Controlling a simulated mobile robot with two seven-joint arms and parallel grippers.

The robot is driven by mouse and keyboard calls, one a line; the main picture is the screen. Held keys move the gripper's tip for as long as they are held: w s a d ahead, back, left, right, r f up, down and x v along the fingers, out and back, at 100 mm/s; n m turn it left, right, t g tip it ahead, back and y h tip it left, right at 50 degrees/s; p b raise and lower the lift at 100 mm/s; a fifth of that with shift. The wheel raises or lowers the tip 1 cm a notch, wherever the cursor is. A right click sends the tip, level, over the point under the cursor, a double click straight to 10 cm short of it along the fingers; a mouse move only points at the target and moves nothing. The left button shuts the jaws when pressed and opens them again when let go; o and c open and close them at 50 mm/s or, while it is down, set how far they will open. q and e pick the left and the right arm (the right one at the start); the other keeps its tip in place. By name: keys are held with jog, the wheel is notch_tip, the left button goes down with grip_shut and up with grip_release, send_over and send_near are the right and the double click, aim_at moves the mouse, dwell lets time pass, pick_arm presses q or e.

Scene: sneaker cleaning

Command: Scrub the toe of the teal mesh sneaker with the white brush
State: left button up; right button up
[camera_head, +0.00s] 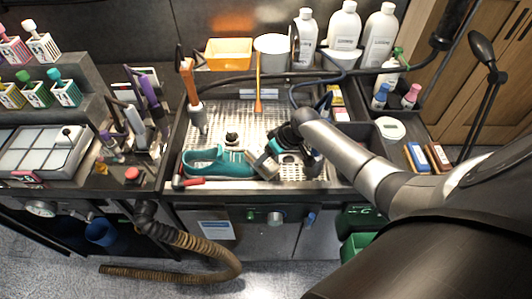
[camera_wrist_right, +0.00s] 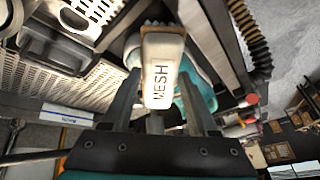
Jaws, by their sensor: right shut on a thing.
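The teal mesh sneaker (camera_head: 212,163) lies on its side or sole in the sink-like tray, its toe pointing right; I cannot tell which. My right gripper (camera_head: 277,155) is at the toe end and is shut on the white brush (camera_head: 264,166). In the right wrist view, the brush (camera_wrist_right: 162,68), marked MESH, sits between the two fingers (camera_wrist_right: 160,88), its bristles at the far end. The teal sneaker (camera_wrist_right: 203,72) shows just behind it. The brush overlaps the toe in the picture; whether the bristles touch it is hidden. My left gripper is not in view.
A perforated grey tray (camera_head: 222,119) lies under the sneaker. A red-handled tool (camera_head: 187,184) is at the heel. A small dark knob (camera_head: 232,138) stands behind the shoe. White bottles (camera_head: 344,27), an orange bin (camera_head: 229,53) and a hose line the back.

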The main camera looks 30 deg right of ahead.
jog(key=shift+s+a+f, duration=0.35)
jog(key=shift+s, duration=0.15)
jog(key=shift+d+r+p, duration=0.1)
jog(key=shift+r+p, duration=0.55)
jog(key=shift+p, duration=0.15)
grip_shut()
jog(key=r+p, duration=0.2)
jog(key=d+r+p, duration=0.1)
jog(key=r+p, duration=0.1)
jog(key=r, duration=0.1)
jog(key=shift+s+d+p, duration=0.15)
jog(key=shift+s+p, duration=0.05)
jog(key=shift+p, duration=0.1)
jog(key=shift+d+r, duration=0.2)
jog(key=shift+r, duration=0.55)
jog(key=shift+s+d+r, duration=0.15)
jog(key=shift+r, duration=0.5)
